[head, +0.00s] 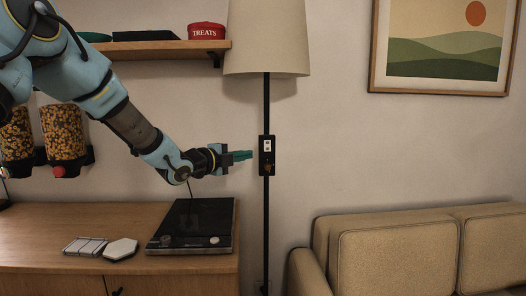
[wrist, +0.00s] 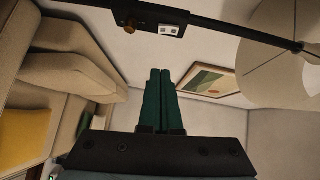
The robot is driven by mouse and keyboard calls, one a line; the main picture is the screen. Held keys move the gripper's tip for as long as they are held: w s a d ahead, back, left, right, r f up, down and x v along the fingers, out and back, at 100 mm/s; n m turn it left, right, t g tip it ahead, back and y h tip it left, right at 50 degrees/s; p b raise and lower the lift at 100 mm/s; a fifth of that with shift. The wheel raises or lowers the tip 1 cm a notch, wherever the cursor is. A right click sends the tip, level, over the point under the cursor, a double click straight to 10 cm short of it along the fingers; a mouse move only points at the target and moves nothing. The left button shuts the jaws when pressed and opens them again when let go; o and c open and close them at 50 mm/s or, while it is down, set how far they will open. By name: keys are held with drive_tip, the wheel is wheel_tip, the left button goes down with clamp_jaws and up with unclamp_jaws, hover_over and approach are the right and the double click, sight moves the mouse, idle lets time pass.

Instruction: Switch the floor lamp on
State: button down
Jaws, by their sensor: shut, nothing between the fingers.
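The floor lamp has a cream shade (head: 266,40) and a thin black pole (head: 267,105). A black switch box (head: 262,158) sits on the pole, with a white rocker plate (head: 266,146) above and a small brass knob (head: 268,168) below. My gripper (head: 250,155) is shut and empty, its green fingers just left of the box in the head view; I cannot tell if they touch. In the wrist view the shut fingers (wrist: 160,72) point below the box (wrist: 150,18), with a visible gap in the picture. The shade looks unlit.
A wooden counter (head: 60,240) with a black turntable-like device (head: 195,225) is below my arm. A wall shelf (head: 160,48) holds a red treats tin (head: 206,31). A beige sofa (head: 400,250) stands right of the pole. The wall beside the pole is clear.

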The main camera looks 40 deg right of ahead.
drive_tip(key=p, duration=0.4)
approach(270, 150)
drive_tip(key=s+d, duration=0.3)
drive_tip(key=shift+w+d+f+p, duration=0.1)
drive_tip(key=shift+w+d+p, duration=0.85)
drive_tip(key=shift+w+d, duration=0.6)
drive_tip(key=shift+a+f, duration=0.1)
drive_tip(key=shift+f, duration=0.05)
drive_tip(key=b, duration=0.3)
drive_tip(key=shift+w+f, duration=0.2)
drive_tip(key=shift+f, duration=0.15)
drive_tip(key=shift+r, duration=0.4)
drive_tip(key=shift+f, duration=0.1)
